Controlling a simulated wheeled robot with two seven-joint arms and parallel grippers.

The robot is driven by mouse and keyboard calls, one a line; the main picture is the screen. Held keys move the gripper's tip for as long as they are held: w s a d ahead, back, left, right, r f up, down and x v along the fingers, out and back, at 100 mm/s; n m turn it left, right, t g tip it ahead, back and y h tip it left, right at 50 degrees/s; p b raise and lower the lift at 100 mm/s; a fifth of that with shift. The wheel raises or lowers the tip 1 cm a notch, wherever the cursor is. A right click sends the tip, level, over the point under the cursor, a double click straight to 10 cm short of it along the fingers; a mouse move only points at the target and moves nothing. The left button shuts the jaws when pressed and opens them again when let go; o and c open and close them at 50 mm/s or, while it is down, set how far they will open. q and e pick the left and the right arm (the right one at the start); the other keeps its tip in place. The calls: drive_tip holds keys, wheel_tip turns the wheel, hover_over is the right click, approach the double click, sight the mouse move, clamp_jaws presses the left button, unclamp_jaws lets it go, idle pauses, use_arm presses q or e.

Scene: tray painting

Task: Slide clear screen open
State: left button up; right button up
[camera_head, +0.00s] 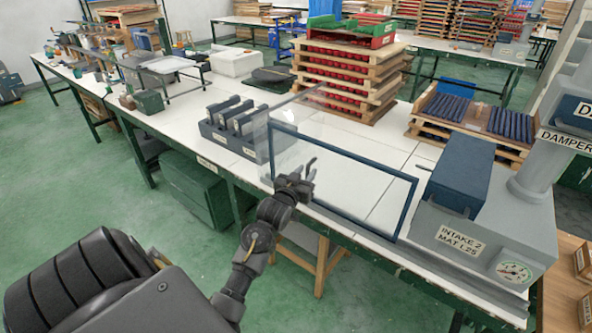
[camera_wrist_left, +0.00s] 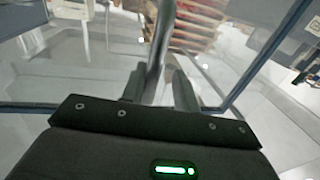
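The clear screen (camera_head: 293,128) is a see-through pane at the left part of a dark blue frame (camera_head: 408,205) standing on the white table. My left gripper (camera_head: 309,168) is in front of the lower left part of the frame, with its two fingers apart. In the left wrist view the fingers (camera_wrist_left: 160,88) are on either side of an upright grey bar (camera_wrist_left: 163,45), which may be a handle of the screen. I cannot tell whether they touch it. The blue frame (camera_wrist_left: 268,48) also shows there. My right gripper is not in view.
A blue box (camera_head: 456,172) on a grey unit labelled "INTAKE 2" stands right of the frame. A dark rack (camera_head: 235,130) stands to the left. Stacked wooden trays (camera_head: 345,80) stand behind. The white tabletop seen through the frame is mostly clear.

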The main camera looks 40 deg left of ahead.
use_arm(q)
drive_tip(key=p+v, duration=0.6)
drive_tip(key=v, duration=0.6)
drive_tip(key=shift+s+a, duration=0.25)
drive_tip(key=shift+s, duration=0.15)
idle(0.8)
drive_tip(key=shift+r, duration=0.15)
drive_tip(key=shift+p, duration=0.4)
